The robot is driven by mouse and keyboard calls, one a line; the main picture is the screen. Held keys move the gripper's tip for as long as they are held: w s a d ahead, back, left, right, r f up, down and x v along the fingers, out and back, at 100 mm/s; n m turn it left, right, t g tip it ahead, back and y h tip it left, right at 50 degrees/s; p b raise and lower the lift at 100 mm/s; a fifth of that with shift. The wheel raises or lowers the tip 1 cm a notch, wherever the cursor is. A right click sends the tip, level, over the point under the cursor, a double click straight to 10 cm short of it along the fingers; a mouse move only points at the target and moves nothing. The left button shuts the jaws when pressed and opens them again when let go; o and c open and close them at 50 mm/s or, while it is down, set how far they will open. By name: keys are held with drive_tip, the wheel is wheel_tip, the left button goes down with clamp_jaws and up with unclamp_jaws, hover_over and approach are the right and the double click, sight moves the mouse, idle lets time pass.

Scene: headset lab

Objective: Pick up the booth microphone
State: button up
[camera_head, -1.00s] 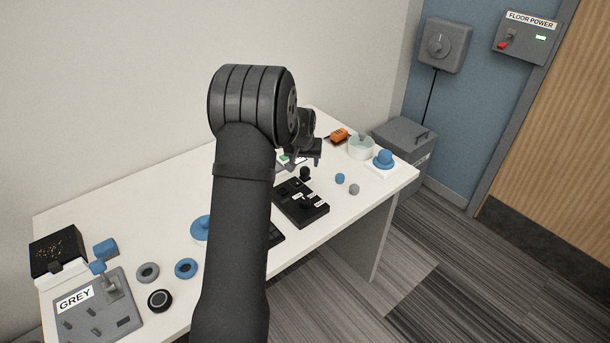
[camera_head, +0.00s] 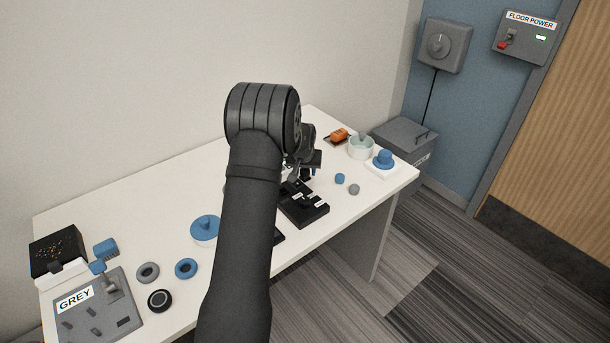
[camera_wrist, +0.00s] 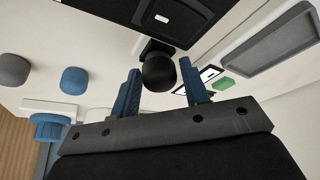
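The booth microphone appears to be the round black foam head (camera_wrist: 158,74) on a dark mount in the wrist view. It lies between and just beyond my gripper's two blue fingers (camera_wrist: 160,90), which are spread apart with a gap on each side. I see no contact. In the head view my gripper (camera_head: 298,174) is low over the table beside the black labelled unit (camera_head: 305,207). The microphone is largely hidden there by my gripper. The black unit also shows at the top of the wrist view (camera_wrist: 200,12).
A blue ball (camera_head: 340,178) and a grey ball (camera_head: 354,189) lie right of the unit. A pale bowl (camera_head: 361,148), an orange item (camera_head: 339,135) and a blue-topped stand (camera_head: 384,160) are behind. A grey panel (camera_head: 90,310) and rings occupy the table's left end.

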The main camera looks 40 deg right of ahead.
drive_tip(key=c, duration=0.6)
drive_tip(key=shift+r, duration=0.5)
drive_tip(key=r, duration=0.2)
drive_tip(key=s+r, duration=0.1)
drive_tip(key=r, duration=0.1)
drive_tip(key=shift+d, duration=0.2)
drive_tip(key=s+r, duration=0.2)
drive_tip(key=s, duration=0.1)
drive_tip(key=s+d+r, duration=0.1)
drive_tip(key=s+r, duration=0.1)
drive_tip(key=s, duration=0.2)
drive_tip(key=s+d+r, duration=0.1)
drive_tip(key=s+r, duration=0.1)
drive_tip(key=s, duration=0.1)
drive_tip(key=shift+s+d, duration=0.1)
drive_tip(key=shift+s, duration=0.1)
drive_tip(key=shift+w+a, duration=1.25)
drive_tip(key=shift+a, duration=0.95)
drive_tip(key=shift+w+a, duration=1.2)
drive_tip(key=shift+a, duration=1.05)
drive_tip(key=shift+w+a, duration=1.25)
drive_tip(key=shift+a, duration=0.95)
